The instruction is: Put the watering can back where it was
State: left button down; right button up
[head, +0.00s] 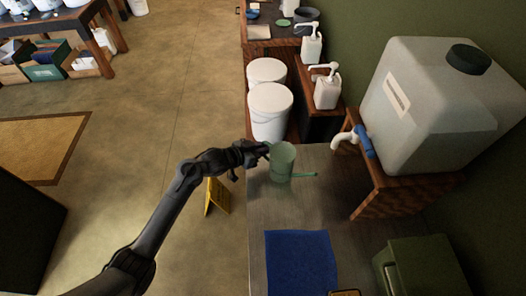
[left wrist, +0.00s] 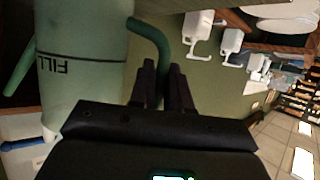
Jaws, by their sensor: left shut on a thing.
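A green, translucent watering can (head: 282,160) is at the far left end of the grey counter, its thin spout pointing right. My left gripper (head: 262,150) reaches it from the left and is shut on its handle. In the left wrist view the can (left wrist: 85,60) fills the upper left, with a dark fill line and lettering on its side. The curved handle (left wrist: 150,32) runs down between the fingertips of the gripper (left wrist: 165,75). I cannot tell whether the can's base touches the counter. My right gripper is not in view.
A large water tank (head: 430,110) with a blue-handled tap (head: 363,142) stands on a wooden stand at right. White buckets (head: 270,108) and pump bottles (head: 326,90) are behind the can. A blue cloth (head: 300,262) lies nearer on the counter (head: 340,240). A yellow floor sign (head: 217,198) stands left.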

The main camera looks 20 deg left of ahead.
pick_arm(q)
jog(key=shift+f, duration=1)
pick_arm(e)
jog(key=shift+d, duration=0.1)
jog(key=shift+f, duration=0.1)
pick_arm(q)
jog(key=c, duration=1.1)
grip_release()
jog(key=shift+f, duration=0.1)
